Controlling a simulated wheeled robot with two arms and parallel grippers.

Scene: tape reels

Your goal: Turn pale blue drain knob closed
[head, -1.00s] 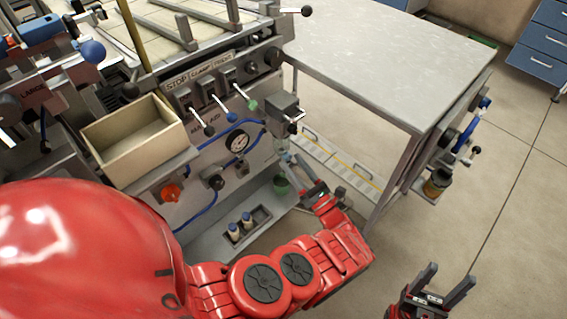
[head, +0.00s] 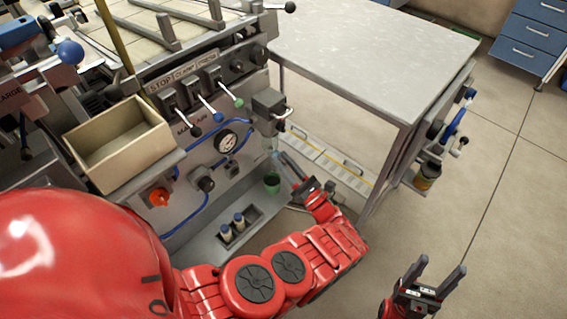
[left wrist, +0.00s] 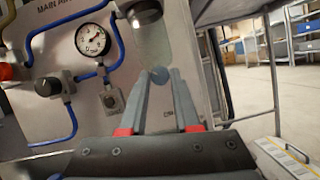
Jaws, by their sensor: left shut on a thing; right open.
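The pale blue drain knob (left wrist: 160,75) is a small round knob at the bottom of a clear bowl (left wrist: 153,45) on the machine's front, in the left wrist view. My left gripper (left wrist: 160,78) is shut on the knob, with a fingertip on each side of it. In the head view my left gripper (head: 279,156) reaches up to the spot under the grey filter block (head: 269,104); the knob is too small to make out there. My right gripper (head: 442,265) is open and empty over the floor at lower right.
A round gauge (left wrist: 91,39) and blue hoses are left of the bowl. A green cup (head: 272,183) stands just below my left gripper. Valve levers (head: 238,103) are above it. A grey table (head: 375,50) stands to the right; the floor around my right gripper is clear.

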